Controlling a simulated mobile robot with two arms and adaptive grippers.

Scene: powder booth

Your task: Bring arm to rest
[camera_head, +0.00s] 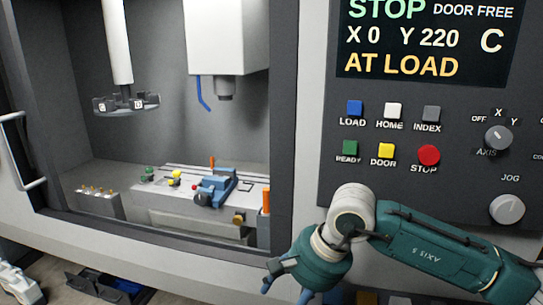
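My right arm, teal with a pale grey wrist joint, comes in from the right edge in front of the control panel (463,190). My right gripper (286,288) hangs at the bottom middle, in front of the machine's lower front, pointing down and left. Its blue-grey fingers are spread apart with nothing seen between them, and the lower tips are near the picture's bottom edge. It touches none of the buttons.
The panel's screen (425,40) reads STOP, DOOR FREE, AT LOAD. The red stop button (428,155) and knobs sit above my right arm. The machine's opening shows a blue vise (215,188) and a hanging tool carousel (126,103). A dark tray (100,285) lies lower left.

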